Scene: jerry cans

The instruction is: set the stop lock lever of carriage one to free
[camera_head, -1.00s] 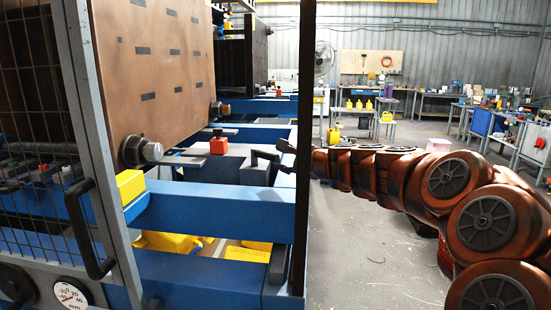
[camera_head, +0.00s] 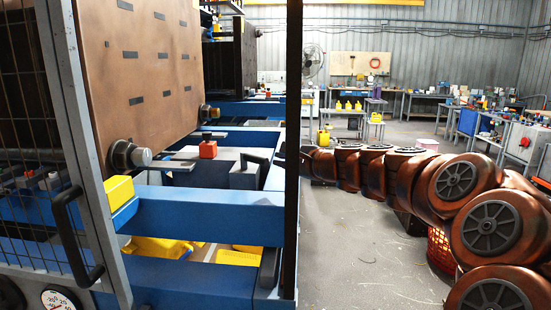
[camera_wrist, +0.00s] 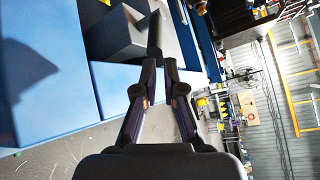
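A black bent lever (camera_head: 254,160) stands at the right end of a grey block (camera_head: 219,177) on the blue frame. I cannot tell for sure that it is the stop lock lever of carriage one. In the wrist view a black bar (camera_wrist: 155,32) stands by the grey block, just ahead of the fingertips of my gripper (camera_wrist: 160,64). The fingers lean in close with a narrow gap. I cannot tell whether they touch the bar. In the head view the dark post hides most of my gripper. A red-orange block (camera_head: 208,149) sits left of the lever.
A dark upright post (camera_head: 292,110) stands in front of my gripper in the head view. A blue beam (camera_head: 215,213) crosses below the grey block. A mesh door with a black handle (camera_head: 75,235) is at the left. Open floor (camera_head: 365,240) lies to the right.

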